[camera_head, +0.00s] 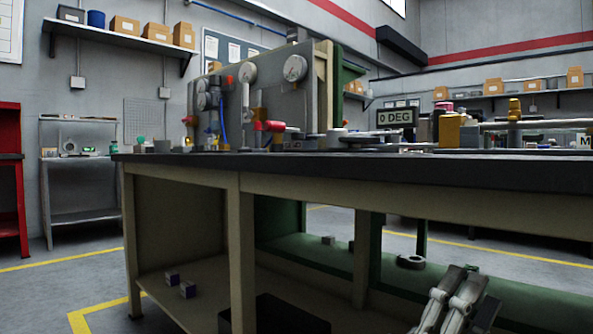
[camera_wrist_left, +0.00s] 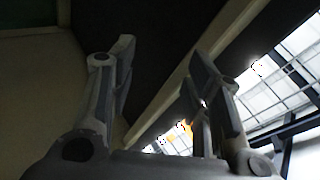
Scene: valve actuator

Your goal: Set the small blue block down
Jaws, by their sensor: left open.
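My left gripper (camera_head: 462,273) is at the bottom right of the head view, below the bench top. In the left wrist view its two fingers (camera_wrist_left: 162,55) stand apart with nothing between them. Two small blue-purple boxes with pale patches, a left one (camera_head: 172,279) and a right one (camera_head: 187,290), sit on the bench's lower shelf, far left of the gripper. I cannot tell whether either is the small blue block. No blue block shows near the fingers. My right gripper is not in view.
The dark bench top (camera_head: 330,163) carries a gauge panel (camera_head: 270,95), a "0 DEG" display (camera_head: 396,117) and other fittings. Its front edge lies above my gripper. A bench leg (camera_head: 241,255) and a dark bin (camera_head: 275,315) stand left of it.

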